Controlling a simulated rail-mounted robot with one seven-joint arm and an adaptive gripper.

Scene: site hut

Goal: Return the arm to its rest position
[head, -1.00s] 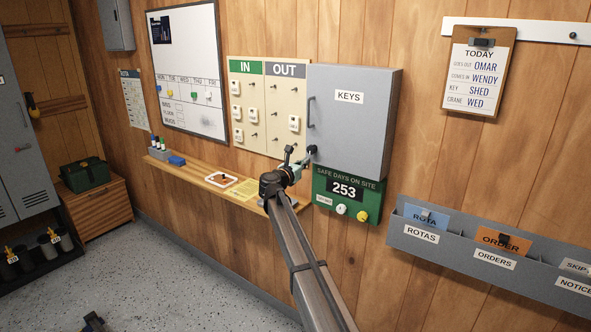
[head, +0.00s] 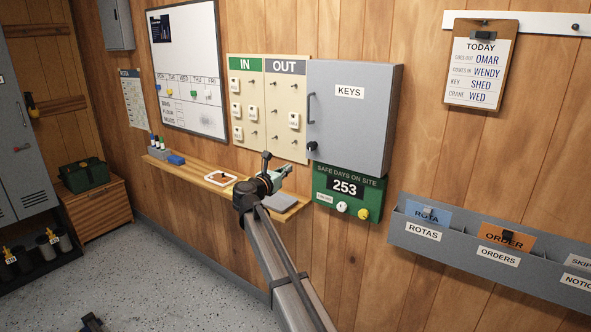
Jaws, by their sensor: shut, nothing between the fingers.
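My arm reaches up from the bottom of the head view to the wall shelf. My gripper (head: 286,170) is at its end, small in the picture, its fingers shut with nothing between them. It appears in front of the lower edge of the IN/OUT board and above the shelf, apart from the key cabinet. How far it is from the wall is hard to tell.
The green safe-days sign (head: 347,191) hangs under the cabinet. The grey rota rack (head: 450,252) is on the right wall.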

